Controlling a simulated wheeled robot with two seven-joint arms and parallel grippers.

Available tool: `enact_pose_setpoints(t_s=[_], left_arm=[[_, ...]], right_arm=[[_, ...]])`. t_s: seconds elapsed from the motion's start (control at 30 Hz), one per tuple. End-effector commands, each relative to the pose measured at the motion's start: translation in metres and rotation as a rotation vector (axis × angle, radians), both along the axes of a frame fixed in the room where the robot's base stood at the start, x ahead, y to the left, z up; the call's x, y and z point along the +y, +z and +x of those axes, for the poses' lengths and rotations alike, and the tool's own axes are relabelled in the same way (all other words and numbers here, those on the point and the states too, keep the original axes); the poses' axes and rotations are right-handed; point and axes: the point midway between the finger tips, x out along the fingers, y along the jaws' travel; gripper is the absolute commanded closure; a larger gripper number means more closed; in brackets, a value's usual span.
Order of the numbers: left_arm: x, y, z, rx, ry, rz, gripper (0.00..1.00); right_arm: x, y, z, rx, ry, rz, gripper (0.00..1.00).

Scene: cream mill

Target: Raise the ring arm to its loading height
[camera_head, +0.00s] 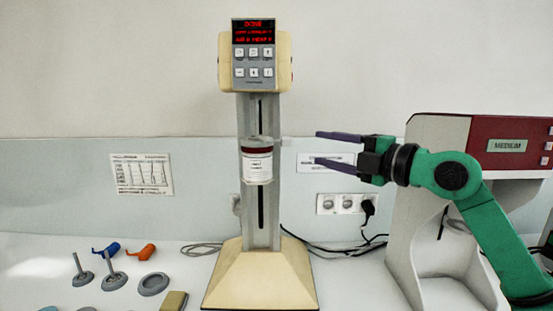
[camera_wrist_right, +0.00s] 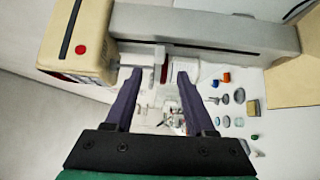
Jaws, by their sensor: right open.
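The cream mill (camera_head: 261,275) stands upright on the counter, with a grey column and a cream head carrying a lit red display (camera_head: 254,31) and several buttons. The display's top word looks like "DONE"; the smaller lines are illegible. A white-labelled jar (camera_head: 257,167) with a dark red top sits in front of the column about halfway up. The ring arm around it is hard to make out. My right gripper (camera_head: 320,148) is open and empty, right of the jar at about its height. In the right wrist view the fingers (camera_wrist_right: 157,88) point towards the column and jar. My left gripper is out of view.
Grey spindle tools (camera_head: 112,280), a grey ring (camera_head: 153,284), and blue (camera_head: 106,250) and orange (camera_head: 141,252) pieces lie on the counter at left. Black cables (camera_head: 340,247) trail behind the mill's base.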

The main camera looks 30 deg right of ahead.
Motion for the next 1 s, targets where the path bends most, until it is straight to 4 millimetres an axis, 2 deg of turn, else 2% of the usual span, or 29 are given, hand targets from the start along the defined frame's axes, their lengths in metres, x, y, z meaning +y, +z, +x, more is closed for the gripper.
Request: enact_pose_setpoints(t_s=[0.07, 0.17, 0.47, 0.6, 0.7, 0.8, 1.0], left_arm=[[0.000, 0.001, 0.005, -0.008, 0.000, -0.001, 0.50], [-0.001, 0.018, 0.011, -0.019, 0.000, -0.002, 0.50], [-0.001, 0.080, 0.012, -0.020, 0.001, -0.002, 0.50], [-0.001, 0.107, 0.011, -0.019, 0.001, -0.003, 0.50], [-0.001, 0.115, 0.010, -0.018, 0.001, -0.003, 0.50], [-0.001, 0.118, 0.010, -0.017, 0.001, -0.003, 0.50], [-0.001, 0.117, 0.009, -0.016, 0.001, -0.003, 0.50]], right_arm=[[0.001, -0.002, 0.003, -0.001, 0.000, 0.000, 0.45], [0.005, 0.005, 0.015, 0.001, 0.001, 0.001, 0.45], [0.024, 0.012, 0.071, -0.003, 0.000, 0.009, 0.45], [0.036, 0.012, 0.104, -0.005, 0.001, 0.010, 0.45], [0.042, 0.007, 0.123, -0.004, 0.000, 0.008, 0.45], [0.046, 0.003, 0.134, -0.003, 0.000, 0.004, 0.45], [0.048, -0.002, 0.138, -0.001, 0.001, -0.002, 0.45]])
